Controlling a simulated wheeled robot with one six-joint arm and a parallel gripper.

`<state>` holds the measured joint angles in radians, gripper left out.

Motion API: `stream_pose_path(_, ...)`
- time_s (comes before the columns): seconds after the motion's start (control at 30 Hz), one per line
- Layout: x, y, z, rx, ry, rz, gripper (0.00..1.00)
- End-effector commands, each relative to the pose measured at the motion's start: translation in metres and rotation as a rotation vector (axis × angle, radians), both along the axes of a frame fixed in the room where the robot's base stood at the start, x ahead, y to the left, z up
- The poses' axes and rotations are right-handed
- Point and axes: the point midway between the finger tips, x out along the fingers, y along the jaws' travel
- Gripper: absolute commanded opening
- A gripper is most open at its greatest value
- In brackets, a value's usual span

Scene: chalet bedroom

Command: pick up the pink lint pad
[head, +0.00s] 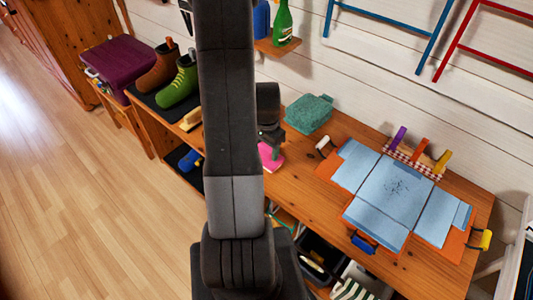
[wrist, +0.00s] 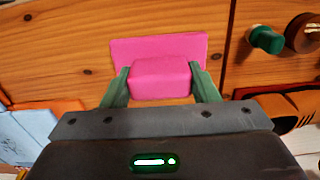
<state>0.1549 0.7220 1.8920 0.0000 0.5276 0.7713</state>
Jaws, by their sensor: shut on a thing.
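The pink lint pad (wrist: 160,78) shows in the wrist view as a flat pink plate with a raised pink block on it. My gripper (wrist: 160,84) is shut on the block, one greenish finger at each side of it. In the head view the lint pad (head: 270,156) is partly hidden behind my arm, at the wooden bench top. I cannot tell whether the pad touches the wood or is just above it.
To the right lies an orange board (head: 328,166) with blue sheets and coloured clips. Green (head: 178,85) and brown boots stand at the left. Shelves below the bench hold several items.

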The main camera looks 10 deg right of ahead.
Motion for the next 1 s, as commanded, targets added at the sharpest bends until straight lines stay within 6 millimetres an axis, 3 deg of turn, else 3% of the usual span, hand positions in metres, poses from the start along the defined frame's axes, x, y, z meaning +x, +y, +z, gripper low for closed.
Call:
stream_pose_path(0.27,0.001,0.0,0.011,0.0,-0.003,0.0,0.29)
stream_pose_path(0.8,0.001,0.0,0.083,-0.001,-0.004,0.0,0.29)
stream_pose_path(1.0,0.0,0.0,0.097,0.0,-0.001,0.0,0.29)
